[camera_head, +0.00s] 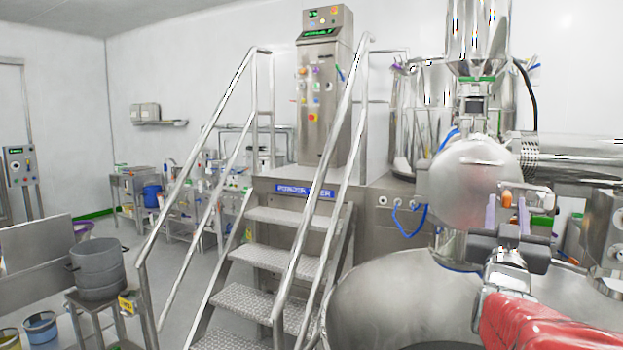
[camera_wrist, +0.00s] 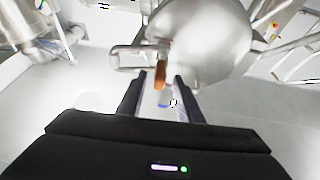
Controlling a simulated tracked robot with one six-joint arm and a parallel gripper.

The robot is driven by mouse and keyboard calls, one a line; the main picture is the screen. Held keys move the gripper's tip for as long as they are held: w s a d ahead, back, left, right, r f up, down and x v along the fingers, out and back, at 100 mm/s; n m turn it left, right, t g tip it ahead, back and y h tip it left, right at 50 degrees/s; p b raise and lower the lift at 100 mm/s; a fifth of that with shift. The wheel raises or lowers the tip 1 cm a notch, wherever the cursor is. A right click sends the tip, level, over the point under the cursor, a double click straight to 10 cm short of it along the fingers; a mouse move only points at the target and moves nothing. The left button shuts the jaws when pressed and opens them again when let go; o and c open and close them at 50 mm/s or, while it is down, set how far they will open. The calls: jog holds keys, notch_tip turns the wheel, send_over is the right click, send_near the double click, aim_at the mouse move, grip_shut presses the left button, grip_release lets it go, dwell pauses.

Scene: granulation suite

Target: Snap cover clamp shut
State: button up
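A round steel cover (camera_head: 462,183) sits at the right of the head view, and its bulging side fills the upper right of the wrist view (camera_wrist: 205,40). A small orange-tipped clamp handle (camera_head: 506,199) is at its lower right edge; the orange tip also shows in the wrist view (camera_wrist: 160,73). My gripper (camera_head: 507,212) is at the handle with its two fingers apart. In the wrist view my gripper (camera_wrist: 162,82) has the orange tip in line with the gap between its fingertips. I cannot tell whether either finger touches the handle.
A large steel vessel (camera_head: 395,305) is below the cover. Steel stairs with handrails (camera_head: 275,252) stand at the middle. A horizontal steel duct (camera_head: 578,155) is close at right. Blue hoses (camera_head: 418,222) hang left of the cover. The floor at left has some free room.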

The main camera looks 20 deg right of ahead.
jog(key=x, duration=0.8)
jog(key=shift+c, duration=0.4)
grip_shut()
